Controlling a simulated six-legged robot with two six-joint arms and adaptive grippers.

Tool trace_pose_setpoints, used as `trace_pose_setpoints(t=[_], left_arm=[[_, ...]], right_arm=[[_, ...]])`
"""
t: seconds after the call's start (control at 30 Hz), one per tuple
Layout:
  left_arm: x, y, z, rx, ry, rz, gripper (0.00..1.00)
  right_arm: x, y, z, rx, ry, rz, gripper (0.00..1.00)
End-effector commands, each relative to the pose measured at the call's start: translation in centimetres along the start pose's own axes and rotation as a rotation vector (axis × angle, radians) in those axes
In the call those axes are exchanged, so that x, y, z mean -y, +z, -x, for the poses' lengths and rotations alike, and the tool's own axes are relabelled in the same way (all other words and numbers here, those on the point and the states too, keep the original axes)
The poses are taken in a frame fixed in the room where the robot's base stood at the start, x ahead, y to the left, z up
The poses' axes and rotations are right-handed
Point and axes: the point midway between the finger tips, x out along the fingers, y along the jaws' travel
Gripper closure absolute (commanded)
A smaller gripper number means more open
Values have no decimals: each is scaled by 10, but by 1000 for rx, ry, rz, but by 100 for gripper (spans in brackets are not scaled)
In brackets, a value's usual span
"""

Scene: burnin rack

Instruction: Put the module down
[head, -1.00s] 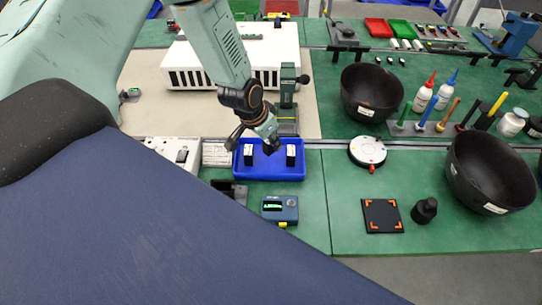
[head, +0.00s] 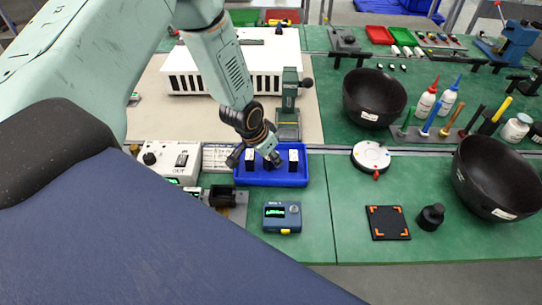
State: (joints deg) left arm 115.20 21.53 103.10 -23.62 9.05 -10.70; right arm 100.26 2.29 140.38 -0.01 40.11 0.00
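My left gripper (head: 255,158) is low over the blue tray (head: 290,181), its fingers spread apart. One finger is by the tray's left edge and the other over its middle. A black module with a white label (head: 249,164) stands upright in the tray's left part, between the fingers as seen from here. I cannot tell whether they touch it. Another such module (head: 293,161) stands upright in the right part. A dark shape by the right finger is partly hidden and unclear. My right gripper is not in view.
A white vented unit (head: 265,70) and a green stand (head: 288,108) are behind the tray. A blue device (head: 282,217) sits in front. To the right are a round white dial (head: 371,157), a black pad (head: 388,223) and dark bowls (head: 374,97). Green mat between is clear.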

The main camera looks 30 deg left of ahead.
Motion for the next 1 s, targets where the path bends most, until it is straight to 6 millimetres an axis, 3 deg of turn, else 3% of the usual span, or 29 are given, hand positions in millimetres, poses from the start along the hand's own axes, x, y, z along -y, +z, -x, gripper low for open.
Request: trace_pose_setpoints(t=[0.17,0.57,1.0], left_arm=[[0,0,1,-1,0,0,54],[0,-3,6,-1,0,0,54],[0,-4,65,0,1,4,54]], right_arm=[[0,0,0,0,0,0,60],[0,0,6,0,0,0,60],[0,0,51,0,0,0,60]])
